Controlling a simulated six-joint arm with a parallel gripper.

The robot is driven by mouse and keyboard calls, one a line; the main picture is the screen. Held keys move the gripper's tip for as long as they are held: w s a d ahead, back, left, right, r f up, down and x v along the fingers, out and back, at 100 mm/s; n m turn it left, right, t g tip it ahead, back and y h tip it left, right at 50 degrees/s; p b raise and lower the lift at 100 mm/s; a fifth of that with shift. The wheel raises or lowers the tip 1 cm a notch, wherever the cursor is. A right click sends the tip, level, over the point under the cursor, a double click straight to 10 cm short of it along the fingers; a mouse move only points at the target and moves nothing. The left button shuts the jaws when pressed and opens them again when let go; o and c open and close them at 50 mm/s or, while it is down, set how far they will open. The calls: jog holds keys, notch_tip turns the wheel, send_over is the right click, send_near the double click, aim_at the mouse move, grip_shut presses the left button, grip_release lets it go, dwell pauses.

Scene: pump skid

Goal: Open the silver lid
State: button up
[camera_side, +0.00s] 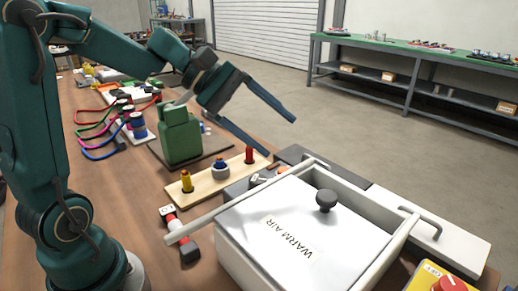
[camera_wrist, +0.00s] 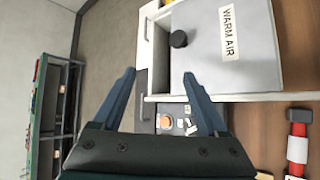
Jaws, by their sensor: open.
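My gripper (camera_side: 282,136) is open and empty, raised above the bench to the upper left of the lid in the side view. Nothing is between the fingers.
A light board with colored pegs (camera_side: 212,178) and a green block (camera_side: 180,135) stand left of the box. A red-and-white tool (camera_side: 180,235) lies by the box's pale front bar. A grey handle (camera_side: 420,221) and red button (camera_side: 450,284) are at the right.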

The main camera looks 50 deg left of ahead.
aim_at(326, 195)
jog(key=d+f+m+g+y, duration=0.1)
jog(key=d+m, duration=0.1)
jog(key=m, duration=0.5)
jog(key=w+d+f+m+g+y, duration=0.1)
jog(key=m+y, duration=0.1)
jog(key=m, duration=0.5)
jog(key=w+d+f+m+g+y, duration=0.1)
jog(key=d+m+y, duration=0.1)
jog(key=m, duration=0.5)
jog(key=shift+d+m, duration=0.35)
jog(key=shift+m, duration=0.05)
jog(key=d+m, duration=0.1)
jog(key=d, duration=0.2)
jog(key=shift+s+m, duration=0.15)
jog(key=shift+m, duration=0.15)
jog(key=shift+s+d+f, duration=0.1)
jog(key=shift+d+f, duration=0.15)
jog(key=shift+x, duration=2.45)
jog(key=shift+c, duration=0.3)
grip_shut()
jog(key=shift+r, duration=0.1)
